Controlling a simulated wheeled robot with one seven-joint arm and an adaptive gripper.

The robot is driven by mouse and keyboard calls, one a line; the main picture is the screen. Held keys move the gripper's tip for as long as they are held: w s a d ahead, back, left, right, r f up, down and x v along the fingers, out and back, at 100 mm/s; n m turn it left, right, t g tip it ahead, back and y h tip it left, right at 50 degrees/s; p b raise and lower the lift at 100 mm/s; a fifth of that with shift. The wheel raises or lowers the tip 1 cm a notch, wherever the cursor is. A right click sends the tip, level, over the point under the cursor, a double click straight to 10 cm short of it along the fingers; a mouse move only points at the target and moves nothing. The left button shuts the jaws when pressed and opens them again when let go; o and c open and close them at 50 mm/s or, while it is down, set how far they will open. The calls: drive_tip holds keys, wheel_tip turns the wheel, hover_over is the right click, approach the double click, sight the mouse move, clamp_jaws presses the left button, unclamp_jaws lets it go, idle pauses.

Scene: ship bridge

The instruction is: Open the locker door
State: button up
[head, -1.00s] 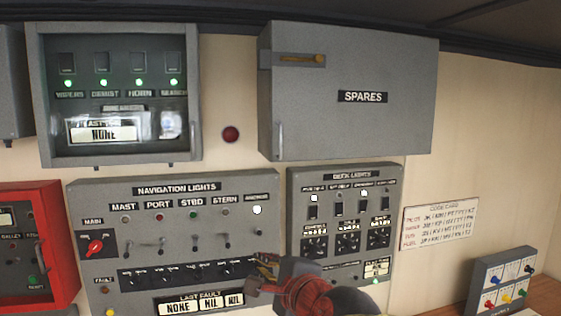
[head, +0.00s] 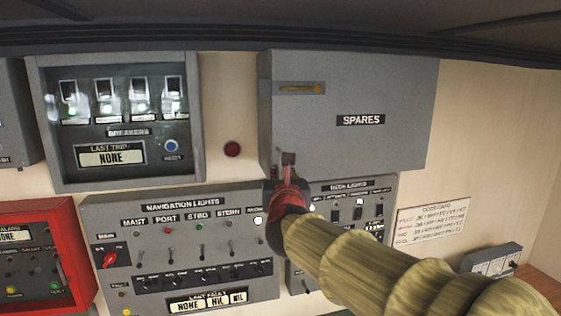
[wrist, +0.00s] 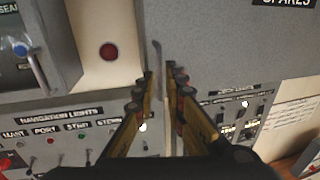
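The locker is a grey wall box with a door labelled SPARES (head: 395,120), shut, at the upper right in the head view. A brass-coloured latch bar (head: 300,88) lies level near the door's top left. My gripper (head: 287,160) is in front of the door's lower left corner, where the slim vertical handle is mostly hidden behind it. In the wrist view the handle (wrist: 157,58) stands upright just beyond the fingertips, roughly between them. The two fingers (wrist: 162,82) are apart, with a gap between them. Contact with the handle cannot be made out.
A breaker box (head: 190,120) with a glazed front is on the left, and a round red button (head: 232,149) sits between the boxes. The navigation lights panel (head: 100,215) and deck lights panel (head: 388,190) are below. A red box (head: 70,215) is at far left.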

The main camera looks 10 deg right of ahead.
sight(280, 165)
drive_tip(key=shift+w+d+p, duration=0.25)
drive_tip(key=shift+w+p, duration=0.05)
drive_tip(key=shift+w, duration=0.95)
drive_tip(key=shift+w+d+p, duration=0.25)
drive_tip(key=shift+w, duration=1)
clamp_jaws()
drive_tip(key=shift+s, duration=0.15)
